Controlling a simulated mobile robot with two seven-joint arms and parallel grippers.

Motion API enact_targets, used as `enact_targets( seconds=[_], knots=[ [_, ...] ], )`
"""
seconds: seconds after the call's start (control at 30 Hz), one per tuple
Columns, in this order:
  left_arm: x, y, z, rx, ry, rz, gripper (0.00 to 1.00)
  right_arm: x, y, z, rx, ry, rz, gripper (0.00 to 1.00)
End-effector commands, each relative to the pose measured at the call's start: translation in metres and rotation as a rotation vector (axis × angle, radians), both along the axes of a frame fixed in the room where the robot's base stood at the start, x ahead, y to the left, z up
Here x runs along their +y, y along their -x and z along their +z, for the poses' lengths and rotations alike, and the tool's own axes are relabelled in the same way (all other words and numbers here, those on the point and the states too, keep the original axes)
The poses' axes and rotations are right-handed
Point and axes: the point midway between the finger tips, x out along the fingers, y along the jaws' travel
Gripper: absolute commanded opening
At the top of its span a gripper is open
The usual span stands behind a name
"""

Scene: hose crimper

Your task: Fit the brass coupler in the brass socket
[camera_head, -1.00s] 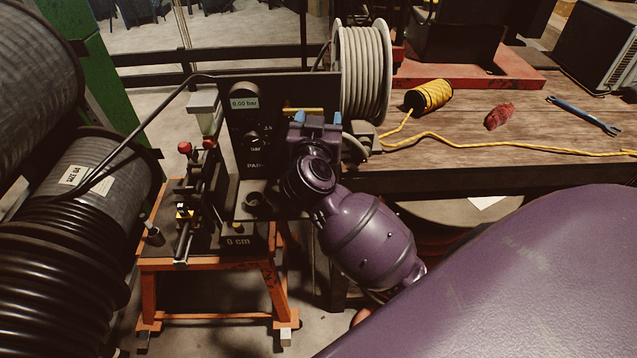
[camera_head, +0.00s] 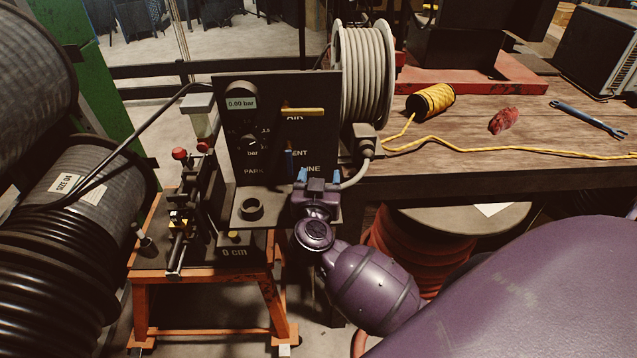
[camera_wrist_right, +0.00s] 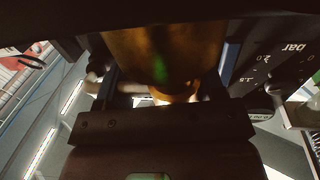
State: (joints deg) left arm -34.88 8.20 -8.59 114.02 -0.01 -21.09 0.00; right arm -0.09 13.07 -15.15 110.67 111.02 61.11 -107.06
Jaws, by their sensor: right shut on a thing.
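My right gripper (camera_head: 316,183) is low beside the right end of the black panel's shelf in the head view. Its blue-tipped jaws point away from the camera. In the wrist view a brass-coloured rounded piece (camera_wrist_right: 165,50), which looks like the brass coupler, sits between the dark jaws, and they are shut on it. In the head view the gripper and wrist hide this piece. A small brass-yellow part (camera_head: 179,217) shows on the machine at left; I cannot tell whether it is the brass socket. My left gripper is not in view.
The black panel (camera_head: 228,150) has a gauge, a yellow lever (camera_head: 302,111) and a blue lever. A dark ring (camera_head: 251,209) stands on its shelf.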

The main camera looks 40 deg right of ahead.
Motion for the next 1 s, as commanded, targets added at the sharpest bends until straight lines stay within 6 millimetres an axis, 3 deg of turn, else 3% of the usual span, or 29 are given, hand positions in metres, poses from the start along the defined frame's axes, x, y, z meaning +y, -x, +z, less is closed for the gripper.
enact_targets(
  seconds=[0.43, 0.47, 0.6, 1.0],
  knots=[
    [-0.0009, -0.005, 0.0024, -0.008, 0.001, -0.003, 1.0, -0.0001, -0.0001, -0.0069, -0.002, 0.001, 0.0, 0.35],
    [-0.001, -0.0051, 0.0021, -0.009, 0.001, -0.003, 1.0, -0.0001, 0.0, -0.007, -0.001, 0.001, 0.0, 0.67],
    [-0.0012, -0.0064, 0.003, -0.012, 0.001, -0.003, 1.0, -0.0001, 0.0, -0.0073, -0.001, 0.001, 0.0, 0.88],
    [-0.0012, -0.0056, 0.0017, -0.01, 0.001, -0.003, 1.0, 0.0027, 0.0031, -0.0049, 0.001, -0.001, 0.0, 0.88]
  ],
)
